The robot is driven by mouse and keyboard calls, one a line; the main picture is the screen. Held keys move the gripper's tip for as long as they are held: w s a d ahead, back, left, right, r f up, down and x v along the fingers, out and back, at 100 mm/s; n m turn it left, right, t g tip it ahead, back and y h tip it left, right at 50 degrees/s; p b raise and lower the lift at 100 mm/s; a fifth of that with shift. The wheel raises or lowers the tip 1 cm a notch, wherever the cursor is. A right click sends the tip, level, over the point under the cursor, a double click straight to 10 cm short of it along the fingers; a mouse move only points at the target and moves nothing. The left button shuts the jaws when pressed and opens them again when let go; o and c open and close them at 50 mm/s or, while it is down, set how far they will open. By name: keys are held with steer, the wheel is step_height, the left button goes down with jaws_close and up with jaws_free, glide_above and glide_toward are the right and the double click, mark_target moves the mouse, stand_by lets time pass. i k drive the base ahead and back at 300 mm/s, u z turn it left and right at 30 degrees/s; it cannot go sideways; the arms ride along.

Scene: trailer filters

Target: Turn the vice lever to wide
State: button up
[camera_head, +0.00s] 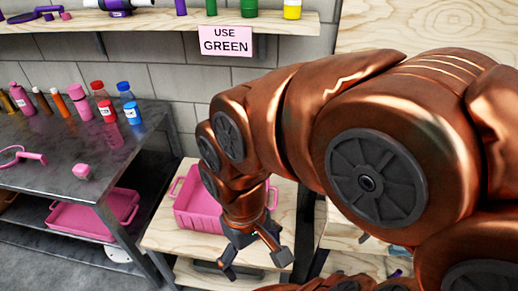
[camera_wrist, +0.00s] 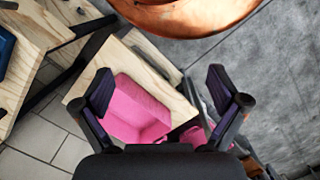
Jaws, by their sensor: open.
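I cannot make out a vice or its lever in either view. My gripper (camera_head: 255,262) hangs below my copper arm in the head view, over the front part of a light wooden stand (camera_head: 160,238). Its dark fingers are spread and hold nothing. In the wrist view the fingers of my gripper (camera_wrist: 161,82) are wide apart, with a pink bin (camera_wrist: 140,110) seen between and beyond them. In the head view this pink bin (camera_head: 188,212) sits on the wooden stand, partly hidden by my arm.
A wall shelf (camera_head: 160,21) bears a "USE GREEN" sign (camera_head: 225,41). My arm hides much of the right side.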

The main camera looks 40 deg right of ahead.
mark_target(362, 240)
steer(key=z, duration=1.75)
steer(key=k, duration=0.7)
steer(key=u, duration=0.3)
